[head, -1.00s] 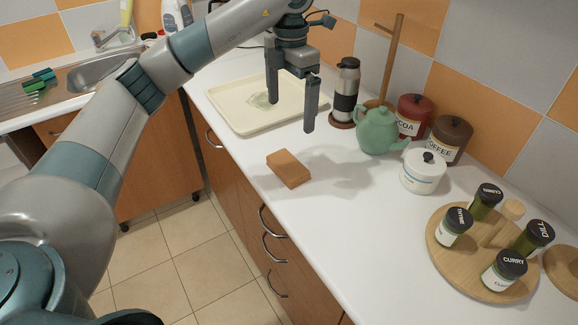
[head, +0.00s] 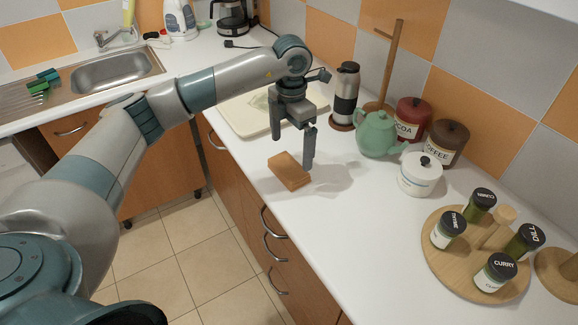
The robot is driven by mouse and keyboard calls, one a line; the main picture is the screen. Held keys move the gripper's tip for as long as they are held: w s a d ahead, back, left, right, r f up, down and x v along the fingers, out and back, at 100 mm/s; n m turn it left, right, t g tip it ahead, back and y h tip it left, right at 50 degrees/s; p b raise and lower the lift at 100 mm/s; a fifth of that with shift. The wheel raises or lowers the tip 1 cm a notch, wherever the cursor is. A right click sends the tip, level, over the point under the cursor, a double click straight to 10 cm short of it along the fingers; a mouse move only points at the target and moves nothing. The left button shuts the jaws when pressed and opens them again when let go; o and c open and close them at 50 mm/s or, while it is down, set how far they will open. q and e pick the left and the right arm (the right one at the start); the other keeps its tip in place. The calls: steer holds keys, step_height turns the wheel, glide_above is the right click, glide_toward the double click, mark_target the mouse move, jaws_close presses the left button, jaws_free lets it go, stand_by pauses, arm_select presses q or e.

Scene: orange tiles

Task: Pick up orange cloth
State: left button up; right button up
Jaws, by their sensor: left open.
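The orange-brown cloth (head: 288,171), a folded rectangular block, lies on the white counter near its front edge. My left gripper (head: 292,150) comes down from above, just behind and to the right of the cloth. It points downward with its fingers apart and nothing between them. One fingertip is close to the cloth's right end; I cannot tell whether it touches. My right gripper is not in view.
Behind my gripper is a cream tray (head: 246,122). To the right stand a green teapot (head: 377,134), a white sugar pot (head: 420,175) and a wooden turntable (head: 462,270) with several spice jars. The counter (head: 345,230) in front of them is clear.

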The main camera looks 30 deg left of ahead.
mark_target(289, 167)
arm_select(q)
steer(key=shift+f, duration=1)
steer(key=shift+s+a+f+p, duration=0.1)
steer(key=shift+s+f+p, duration=0.05)
steer(key=shift+f+p, duration=0.7)
step_height(289, 167, down, 3)
steer(key=shift+a+r+p, duration=0.1)
steer(key=shift+r+p, duration=0.05)
steer(key=shift+p, duration=0.7)
steer(key=shift+f, duration=0.4)
steer(key=c, duration=0.7)
